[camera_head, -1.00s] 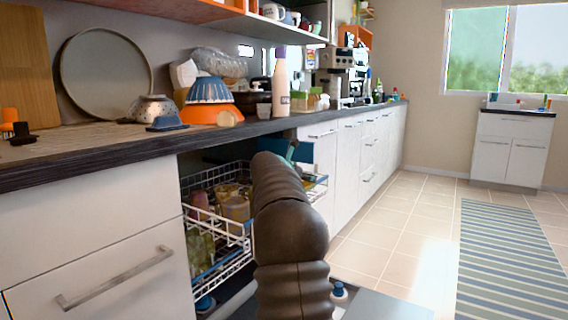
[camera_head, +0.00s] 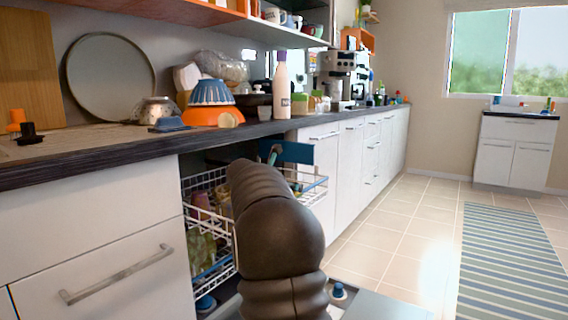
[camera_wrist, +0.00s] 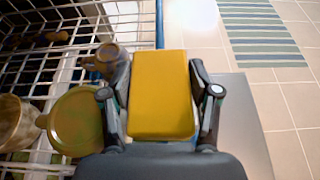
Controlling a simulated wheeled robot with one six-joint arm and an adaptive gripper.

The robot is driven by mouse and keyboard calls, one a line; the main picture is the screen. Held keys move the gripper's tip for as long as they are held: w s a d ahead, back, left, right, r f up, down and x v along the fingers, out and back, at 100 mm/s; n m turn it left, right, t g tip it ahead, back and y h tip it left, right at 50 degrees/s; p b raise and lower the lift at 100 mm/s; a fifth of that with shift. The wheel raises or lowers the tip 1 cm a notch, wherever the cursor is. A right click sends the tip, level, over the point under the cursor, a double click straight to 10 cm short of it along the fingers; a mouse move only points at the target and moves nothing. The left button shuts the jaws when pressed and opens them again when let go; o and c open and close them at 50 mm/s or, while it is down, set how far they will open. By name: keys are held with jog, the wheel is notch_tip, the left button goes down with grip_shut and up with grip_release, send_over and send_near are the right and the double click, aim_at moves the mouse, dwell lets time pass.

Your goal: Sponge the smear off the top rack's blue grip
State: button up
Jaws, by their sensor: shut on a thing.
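My gripper (camera_wrist: 160,100) is shut on a yellow sponge (camera_wrist: 162,95), seen in the wrist view between its two fingers. The top rack (camera_wrist: 95,35) is a white wire basket holding dishes. Its blue grip (camera_wrist: 159,24) shows as a narrow blue strip along the rack's edge, just beyond the sponge and partly hidden by it. I cannot make out a smear, nor whether the sponge touches the grip.
A brown mug (camera_wrist: 106,60) and a greenish-yellow cup (camera_wrist: 76,118) sit in the rack close to my gripper's left. The dark counter edge (camera_head: 110,160) runs above the rack. A white drawer front (camera_head: 110,250) stands at left.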

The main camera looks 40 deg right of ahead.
jog(key=shift+s+a, duration=0.15)
jog(key=shift+a, duration=0.7)
notch_tip(320, 180, up, 2)
jog(key=shift+a+r+p, duration=0.1)
jog(key=shift+a+p, duration=0.05)
jog(key=shift+p, duration=0.7)
notch_tip(320, 180, up, 6)
jog(key=p, duration=0.6)
jog(key=shift+s, duration=0.1)
